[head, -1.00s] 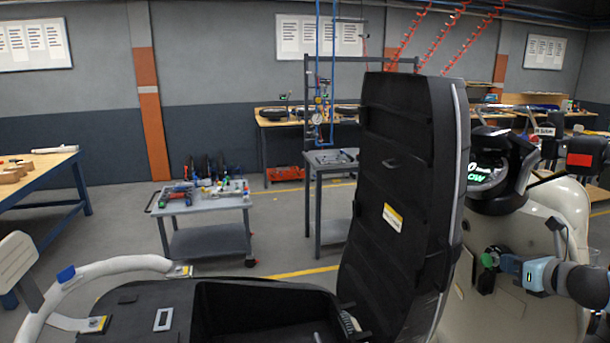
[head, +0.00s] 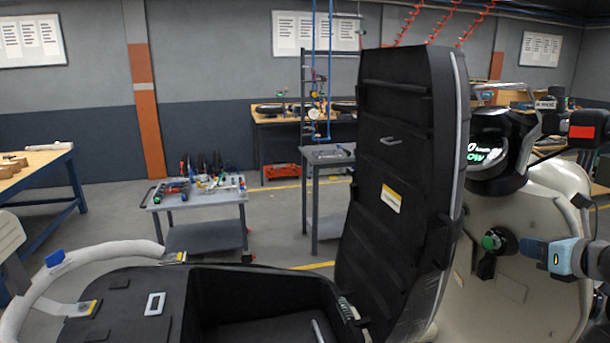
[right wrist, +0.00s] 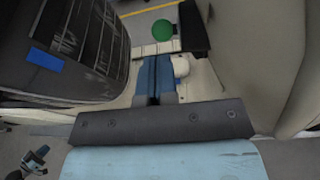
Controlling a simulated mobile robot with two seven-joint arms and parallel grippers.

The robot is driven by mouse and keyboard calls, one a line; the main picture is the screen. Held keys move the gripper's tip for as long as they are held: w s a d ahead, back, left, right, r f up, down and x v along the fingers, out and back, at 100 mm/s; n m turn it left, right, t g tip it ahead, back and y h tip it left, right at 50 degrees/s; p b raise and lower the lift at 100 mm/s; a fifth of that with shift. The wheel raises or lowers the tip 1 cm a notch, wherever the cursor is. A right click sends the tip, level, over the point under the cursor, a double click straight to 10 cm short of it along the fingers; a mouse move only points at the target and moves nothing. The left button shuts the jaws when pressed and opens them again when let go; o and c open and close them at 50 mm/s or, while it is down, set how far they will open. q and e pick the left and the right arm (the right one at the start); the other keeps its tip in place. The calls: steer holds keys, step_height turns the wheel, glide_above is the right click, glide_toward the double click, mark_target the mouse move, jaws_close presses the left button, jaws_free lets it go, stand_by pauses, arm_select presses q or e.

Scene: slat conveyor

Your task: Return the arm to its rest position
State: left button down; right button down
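My right gripper (head: 532,248) is at the right of the head view, just right of a green knob (head: 490,241) on a cream rounded machine body (head: 525,200). A visible gap separates the fingertips from the knob. In the right wrist view, the blue fingers (right wrist: 155,78) lie side by side with only a thin dark line between them and nothing held. The green knob (right wrist: 162,29) shows past their tips. My left gripper is not in view.
A tall black open lid (head: 395,160) stands left of the cream body, above a black open case (head: 255,270). A white curved tube (head: 90,259) is at the left. A grey cart (head: 205,235) with tools and open floor lie beyond.

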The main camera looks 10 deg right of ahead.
steer(key=s+a+f+m+g+y+p, duration=0.1)
steer(key=s+a+f+m+y, duration=0.1)
steer(key=a+f+m, duration=0.65)
steer(key=s+a+f+m+y, duration=0.15)
steer(key=a+f+m, duration=0.25)
steer(key=a+f, duration=0.85)
steer(key=s+a+f+m+g+h+p, duration=0.1)
steer(key=s+a+f+m, duration=0.5)
steer(key=s+f+m, duration=0.2)
steer(key=s+a+f+m+h, duration=0.1)
steer(key=s+a+f+m, duration=0.6)
steer(key=s+m, duration=0.3)
steer(key=shift+a+f+m+g+p, duration=0.35)
steer(key=shift+f+m, duration=0.3)
steer(key=shift+m, duration=0.6)
steer(key=c, duration=1.6)
jaws_free()
steer(key=shift+s+f+m+h, duration=0.2)
steer(key=shift+s+m+h, duration=0.05)
steer(key=shift+m, duration=0.05)
steer(key=o, duration=0.8)
steer(key=shift+c, duration=0.2)
steer(key=shift+f, duration=0.1)
steer(key=shift+c, duration=1.2)
